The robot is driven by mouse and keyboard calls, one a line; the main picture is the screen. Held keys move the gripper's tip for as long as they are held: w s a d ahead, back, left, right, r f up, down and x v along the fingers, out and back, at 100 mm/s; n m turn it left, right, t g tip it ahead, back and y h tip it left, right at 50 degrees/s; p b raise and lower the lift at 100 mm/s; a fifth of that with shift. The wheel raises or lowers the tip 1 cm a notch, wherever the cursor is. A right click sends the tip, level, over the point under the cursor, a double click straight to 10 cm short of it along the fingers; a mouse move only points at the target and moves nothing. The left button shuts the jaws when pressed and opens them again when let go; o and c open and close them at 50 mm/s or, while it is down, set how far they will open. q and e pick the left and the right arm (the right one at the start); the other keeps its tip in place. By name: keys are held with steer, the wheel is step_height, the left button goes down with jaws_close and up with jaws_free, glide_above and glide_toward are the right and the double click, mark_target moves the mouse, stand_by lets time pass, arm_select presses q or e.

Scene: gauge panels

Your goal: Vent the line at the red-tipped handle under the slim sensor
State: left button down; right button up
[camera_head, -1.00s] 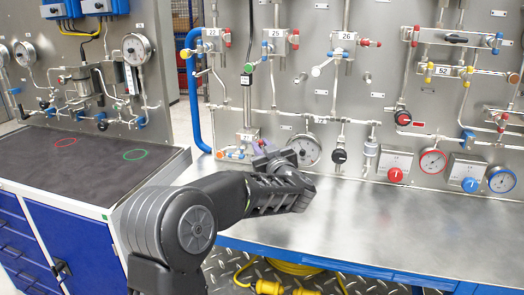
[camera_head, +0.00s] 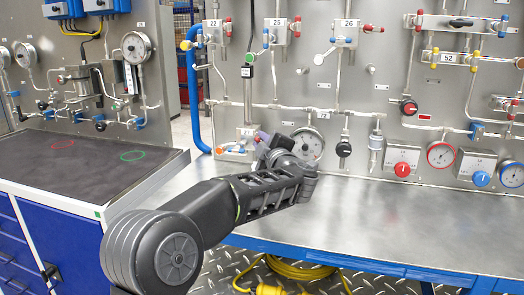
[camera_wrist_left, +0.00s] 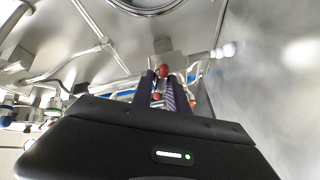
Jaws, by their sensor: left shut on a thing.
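My right gripper is in neither view.
A round gauge (camera_head: 308,144) and a black knob (camera_head: 343,149) sit right of my left wrist. A blue pipe (camera_head: 194,110) runs down on the left. The steel bench (camera_head: 370,220) is clear. A yellow cable (camera_head: 295,270) lies on the floor.

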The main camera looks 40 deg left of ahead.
arm_select(q)
steer(key=n+b, duration=0.2)
steer(key=n, duration=0.1)
steer(key=shift+f+b, duration=0.3)
steer(key=shift+n+b, duration=0.55)
steer(key=shift+n, duration=0.55)
steer(key=shift+r, duration=0.1)
steer(key=c, duration=1.5)
jaws_free()
steer(key=shift+s+d, duration=0.1)
steer(key=v, duration=0.7)
steer(key=shift+s+d+b, duration=0.2)
steer(key=shift+b, duration=0.1)
